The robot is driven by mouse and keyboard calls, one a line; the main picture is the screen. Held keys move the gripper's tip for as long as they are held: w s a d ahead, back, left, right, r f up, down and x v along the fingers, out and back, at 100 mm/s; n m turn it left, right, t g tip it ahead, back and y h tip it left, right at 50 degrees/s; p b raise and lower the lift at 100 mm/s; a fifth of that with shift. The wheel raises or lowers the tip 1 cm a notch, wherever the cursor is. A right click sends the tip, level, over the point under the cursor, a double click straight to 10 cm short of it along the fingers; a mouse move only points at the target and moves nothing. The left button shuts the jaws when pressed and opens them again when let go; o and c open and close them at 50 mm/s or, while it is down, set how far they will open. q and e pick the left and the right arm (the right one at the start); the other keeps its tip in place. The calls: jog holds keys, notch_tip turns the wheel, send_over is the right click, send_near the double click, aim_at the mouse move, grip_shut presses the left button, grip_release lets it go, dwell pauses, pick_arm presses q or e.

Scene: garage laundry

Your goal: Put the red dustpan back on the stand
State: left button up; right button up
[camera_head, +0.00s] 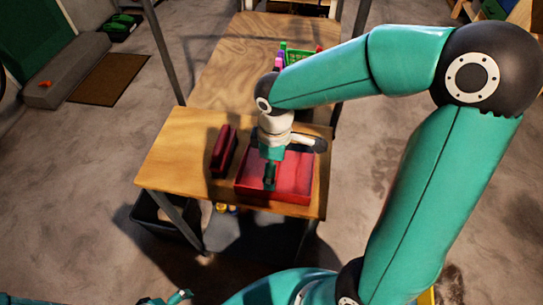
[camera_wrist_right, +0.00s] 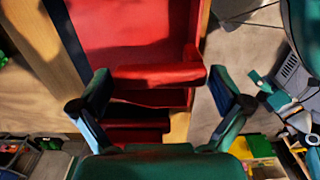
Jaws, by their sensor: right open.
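A wide, shallow red piece with raised edges (camera_head: 295,180) lies on the wooden table's right part. It looks like the dustpan, but I cannot tell for sure. A narrow dark red piece (camera_head: 221,150) stands to its left, apart from it; I cannot tell whether it is the stand. My right gripper (camera_head: 270,178) points down over the wide red piece. In the right wrist view its fingers (camera_wrist_right: 162,95) are spread, with a raised red bar (camera_wrist_right: 160,74) beyond and between them; contact is unclear. My left gripper (camera_head: 172,298) shows partly at the bottom edge, its jaws unclear.
The wooden table (camera_head: 175,150) has bare room at its left. A dark bin (camera_head: 160,215) stands beneath the table. Metal posts rise around the table.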

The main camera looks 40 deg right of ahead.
notch_tip(320, 180, up, 12)
jog(key=shift+p, duration=0.35)
dwell(0.5)
